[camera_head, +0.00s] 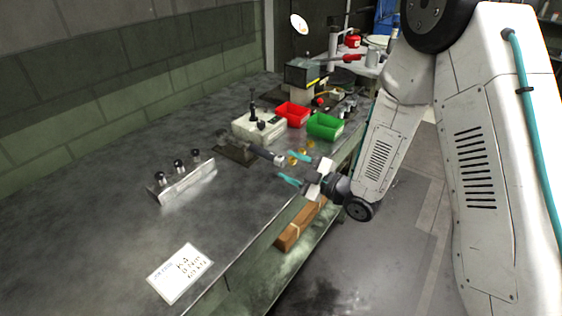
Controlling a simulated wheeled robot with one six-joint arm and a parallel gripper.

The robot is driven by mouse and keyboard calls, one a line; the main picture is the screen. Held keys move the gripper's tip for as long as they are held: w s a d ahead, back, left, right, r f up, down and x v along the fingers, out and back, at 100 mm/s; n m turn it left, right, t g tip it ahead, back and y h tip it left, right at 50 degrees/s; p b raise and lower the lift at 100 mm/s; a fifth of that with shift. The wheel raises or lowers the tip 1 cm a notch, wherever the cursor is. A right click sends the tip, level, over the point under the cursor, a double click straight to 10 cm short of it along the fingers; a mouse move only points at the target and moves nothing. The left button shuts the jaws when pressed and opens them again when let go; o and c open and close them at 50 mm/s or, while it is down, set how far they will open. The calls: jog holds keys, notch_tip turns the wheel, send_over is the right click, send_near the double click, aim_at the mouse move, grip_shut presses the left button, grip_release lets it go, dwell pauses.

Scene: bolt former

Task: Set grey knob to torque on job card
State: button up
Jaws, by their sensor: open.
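The job card (180,273) is a white sheet lying flat on the near part of the bench. It has a few lines of dark writing, too small to read surely. A grey cylindrical part (264,153), perhaps the grey knob, sticks out toward the right in front of a pale machine box (258,127). Any scale on it is too small to see. My gripper (293,168) has teal fingertips and is open and empty. It points left at the bench's right edge, just right of the grey part and apparently apart from it.
A metal rack (184,182) with black-topped pegs stands left on the grey bench (110,215). A red bin (292,115) and a green bin (325,127) stand behind the gripper, with small brass-coloured pieces nearby. A brown box (300,227) lies on the lower shelf.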

jog(key=shift+v, duration=1.4)
jog(key=w+d+r+m+h, duration=0.1)
jog(key=w+d+r+h, duration=0.2)
jog(key=shift+d+m+h, duration=0.15)
jog(key=shift+m+h, duration=0.25)
jog(key=s+d+r+m+g+h, duration=0.1)
jog(key=s+d+r+m+h, duration=0.1)
jog(key=d+r+m+h, duration=0.3)
jog(key=s+d+r+m+h, duration=0.2)
jog(key=d+r+m+h, duration=0.15)
jog(key=d, duration=0.35)
jog(key=s+d+r+m+g, duration=0.1)
jog(key=s+r+m+g, duration=0.1)
jog(key=s, duration=0.7)
jog(key=s+d+r+m+g+h, duration=0.1)
jog(key=s+r+m+g, duration=0.2)
jog(key=s, duration=0.7)
jog(key=s+d+r+m+g, duration=0.1)
jog(key=s+m+g, duration=0.3)
jog(key=s, duration=0.6)
jog(key=shift+s+d+r+h, duration=0.25)
jog(key=shift+d+r+h, duration=0.1)
jog(key=shift+r, duration=0.45)
